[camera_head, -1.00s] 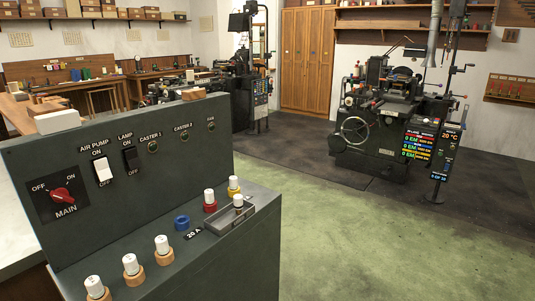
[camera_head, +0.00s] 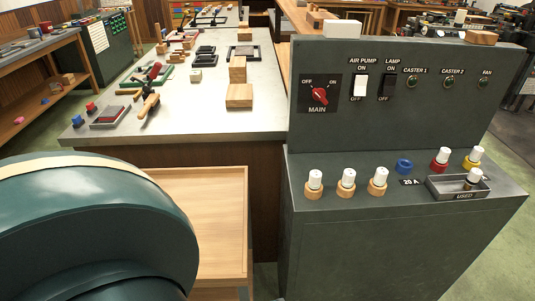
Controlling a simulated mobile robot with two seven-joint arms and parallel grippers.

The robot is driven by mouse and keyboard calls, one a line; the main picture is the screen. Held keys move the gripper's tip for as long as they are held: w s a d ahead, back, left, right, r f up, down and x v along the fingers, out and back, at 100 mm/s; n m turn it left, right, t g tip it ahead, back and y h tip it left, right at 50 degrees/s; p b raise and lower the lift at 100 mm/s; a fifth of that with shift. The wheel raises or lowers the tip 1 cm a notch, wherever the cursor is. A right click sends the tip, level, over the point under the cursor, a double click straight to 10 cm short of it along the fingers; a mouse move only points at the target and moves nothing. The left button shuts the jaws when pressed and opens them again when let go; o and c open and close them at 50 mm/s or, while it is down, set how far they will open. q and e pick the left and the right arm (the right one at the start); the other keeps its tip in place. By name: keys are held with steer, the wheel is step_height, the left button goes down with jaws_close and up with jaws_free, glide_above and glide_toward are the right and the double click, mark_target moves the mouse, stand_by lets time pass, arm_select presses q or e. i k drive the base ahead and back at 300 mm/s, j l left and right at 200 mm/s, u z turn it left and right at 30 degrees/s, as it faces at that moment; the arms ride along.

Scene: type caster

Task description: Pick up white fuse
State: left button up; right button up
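White fuses stand on the low ledge of a dark green control box. Three stand upright in wooden bases in a row at the left: the left one (camera_head: 315,179), the middle one (camera_head: 348,177) and the right one (camera_head: 380,174). Another white fuse (camera_head: 442,155) stands in a red socket and one (camera_head: 476,154) in a yellow socket. A white-capped fuse (camera_head: 474,175) sits in the grey tray marked USED (camera_head: 456,195). A blue socket (camera_head: 404,166) holds no fuse. Neither of my grippers is in view.
The upright panel (camera_head: 420,110) behind the fuses bears a red MAIN knob (camera_head: 319,95) and two switches. To its left is a pale worktable (camera_head: 205,115) with wooden blocks and tools. A wooden cabinet (camera_head: 205,200) stands beside the control box. Green floor shows at the right.

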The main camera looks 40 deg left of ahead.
mark_target(315, 178)
steer(key=u, duration=0.95)
